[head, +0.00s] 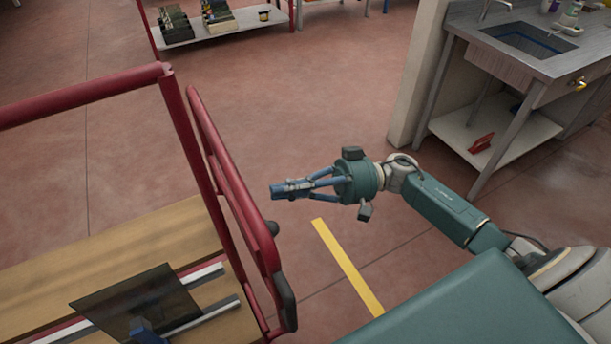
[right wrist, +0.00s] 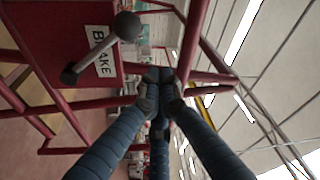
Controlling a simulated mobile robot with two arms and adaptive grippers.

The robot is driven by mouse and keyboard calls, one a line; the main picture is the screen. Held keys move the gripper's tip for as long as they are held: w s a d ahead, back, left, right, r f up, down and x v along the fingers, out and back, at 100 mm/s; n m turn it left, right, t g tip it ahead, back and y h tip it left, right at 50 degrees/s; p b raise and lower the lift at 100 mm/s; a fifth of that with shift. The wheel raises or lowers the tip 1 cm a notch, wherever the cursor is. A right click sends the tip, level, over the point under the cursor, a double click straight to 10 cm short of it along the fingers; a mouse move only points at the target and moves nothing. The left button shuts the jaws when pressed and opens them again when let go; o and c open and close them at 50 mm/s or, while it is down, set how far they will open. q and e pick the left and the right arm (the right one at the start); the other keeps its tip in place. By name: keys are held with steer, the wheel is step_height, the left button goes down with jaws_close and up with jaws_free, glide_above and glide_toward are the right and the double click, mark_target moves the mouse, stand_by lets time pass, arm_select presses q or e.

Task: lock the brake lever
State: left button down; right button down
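The brake lever (right wrist: 97,52) shows in the right wrist view: a grey rod with a dark ball knob (right wrist: 127,25) at its upper right end and a dark hub at its lower left. It crosses a white label (right wrist: 104,64) marked BRAKE on a red panel. My left gripper does not show.
The cart's red handle frame (head: 232,175) stands left of my right gripper. A dark pane (head: 130,298) lies on rails over the wooden deck (head: 130,245). A sink bench (head: 550,60) is at upper right. Open floor with a yellow stripe (head: 345,265) lies between.

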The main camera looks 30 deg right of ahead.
steer(key=shift+s+a+f, duration=0.3)
steer(key=shift+s+f, duration=0.15)
steer(key=shift+s, duration=0.2)
steer(key=shift+s+a+f, duration=0.25)
steer(key=shift+s+f, duration=0.15)
steer(key=shift+s, duration=0.2)
steer(key=shift+s+f+n, duration=0.2)
steer(key=shift+s+n, duration=0.05)
steer(key=shift+n, duration=0.05)
